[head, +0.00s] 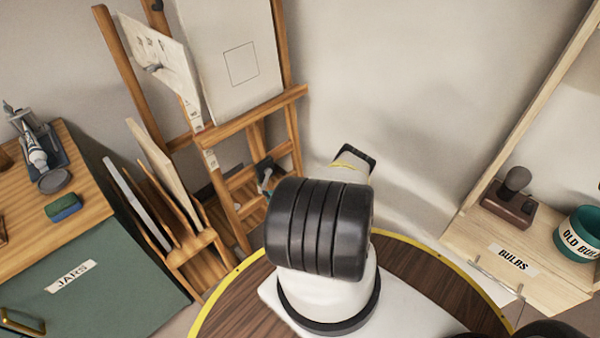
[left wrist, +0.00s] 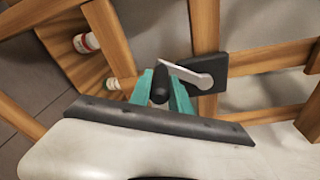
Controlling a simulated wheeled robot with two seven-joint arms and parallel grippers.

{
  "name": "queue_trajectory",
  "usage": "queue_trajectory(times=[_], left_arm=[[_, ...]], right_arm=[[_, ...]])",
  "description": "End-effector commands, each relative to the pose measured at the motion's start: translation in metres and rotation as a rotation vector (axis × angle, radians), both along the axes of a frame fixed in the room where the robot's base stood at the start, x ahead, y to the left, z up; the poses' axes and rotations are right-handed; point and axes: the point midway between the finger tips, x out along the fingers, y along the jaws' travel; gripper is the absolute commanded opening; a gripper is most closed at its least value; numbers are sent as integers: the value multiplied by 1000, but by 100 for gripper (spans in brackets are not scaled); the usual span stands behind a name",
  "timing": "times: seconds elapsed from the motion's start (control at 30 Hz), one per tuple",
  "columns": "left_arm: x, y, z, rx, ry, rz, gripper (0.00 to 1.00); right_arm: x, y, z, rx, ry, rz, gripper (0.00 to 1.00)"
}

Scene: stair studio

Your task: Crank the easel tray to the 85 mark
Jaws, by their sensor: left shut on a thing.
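The wooden easel (head: 292,125) stands against the back wall, with its tray (head: 250,113) as a crossbar below a white canvas (head: 228,55). A pale scale strip (head: 210,159) runs down the easel; its marks are too small to read. In the left wrist view the crank is a grey metal arm (left wrist: 188,76) on a black housing (left wrist: 214,70), ending in a black knob (left wrist: 160,84). My left gripper (left wrist: 161,92) has its teal fingers shut on the knob. My right gripper is not in view.
A wooden rack (head: 190,245) with upright panels stands left of the easel, beside a green-fronted cabinet (head: 90,280). At right is a shelf (head: 475,235) with a teal pot (head: 580,232). The wall between easel and shelf is clear.

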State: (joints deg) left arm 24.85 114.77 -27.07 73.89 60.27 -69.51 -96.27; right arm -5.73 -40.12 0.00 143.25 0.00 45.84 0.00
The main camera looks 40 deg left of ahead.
Motion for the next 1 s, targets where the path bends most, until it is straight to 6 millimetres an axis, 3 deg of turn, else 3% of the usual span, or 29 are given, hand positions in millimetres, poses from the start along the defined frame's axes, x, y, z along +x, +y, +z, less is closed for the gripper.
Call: queue_trajectory(times=[0.5, 1.0], left_arm=[[-16, 4, 22, 16, 346, -43, 0], [-19, 5, 27, 20, 416, -52, 0]], right_arm=[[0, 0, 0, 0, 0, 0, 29], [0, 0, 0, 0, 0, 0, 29]])
